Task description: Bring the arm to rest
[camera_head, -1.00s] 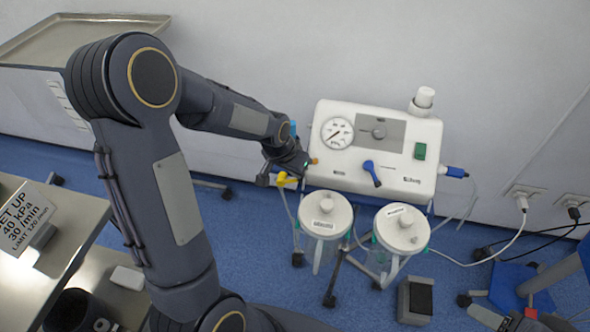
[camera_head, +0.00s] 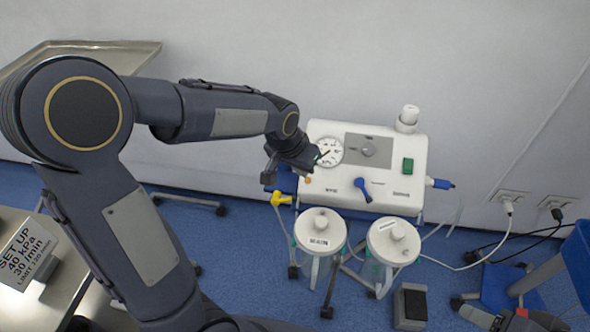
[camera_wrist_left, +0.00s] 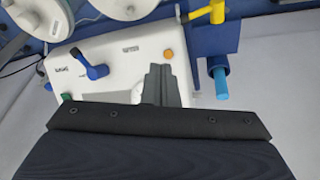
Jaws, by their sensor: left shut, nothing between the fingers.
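My left arm comes in from the left, and its gripper (camera_head: 316,157) is at the left end of the white suction unit (camera_head: 322,185), near the round gauge (camera_head: 329,152). In the left wrist view the fingers (camera_wrist_left: 159,75) are together and empty, in front of the unit's white front (camera_wrist_left: 125,75). The front has a blue lever (camera_head: 363,190), an orange button (camera_wrist_left: 168,54) and a green switch (camera_head: 408,166). A yellow connector (camera_head: 281,199) hangs beside the unit, apart from the gripper. My right gripper is not in view.
Two lidded jars (camera_head: 320,228) (camera_head: 393,240) stand below the unit. A grey pedal (camera_head: 411,303) is on the blue floor. A sign (camera_head: 27,255) stands on a metal table at lower left. Cables run to wall sockets (camera_head: 510,200) at right. A steel tray (camera_head: 140,52) is behind my arm.

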